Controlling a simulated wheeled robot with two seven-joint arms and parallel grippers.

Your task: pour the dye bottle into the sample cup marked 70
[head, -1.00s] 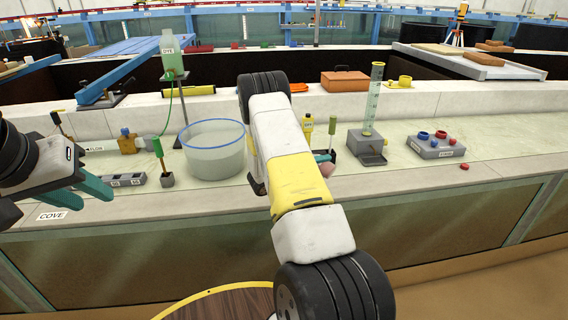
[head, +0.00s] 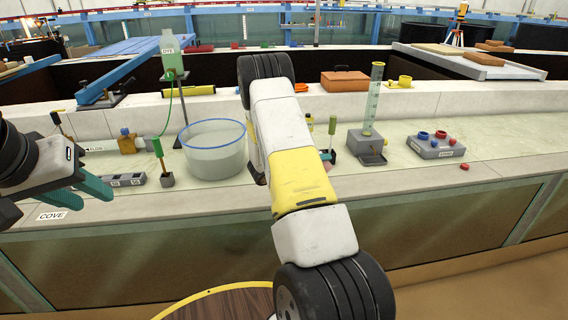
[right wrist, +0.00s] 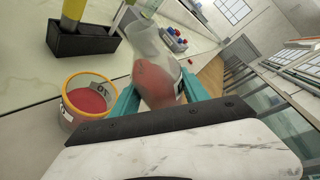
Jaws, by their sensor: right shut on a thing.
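In the right wrist view, a clear glass bottle (right wrist: 150,62) with reddish liquid sits between the teal fingers of my right gripper (right wrist: 160,98), which is shut on it. In the head view my right arm hides the right gripper and the cup. My left gripper (head: 82,194) is open and empty at the counter's left front.
A dark holder with a yellow object (right wrist: 80,40) stands behind the cup. A large clear tub (head: 214,150) is left of my right arm. A measuring cylinder (head: 373,98) and a grey block with red and blue caps (head: 436,146) stand to the right.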

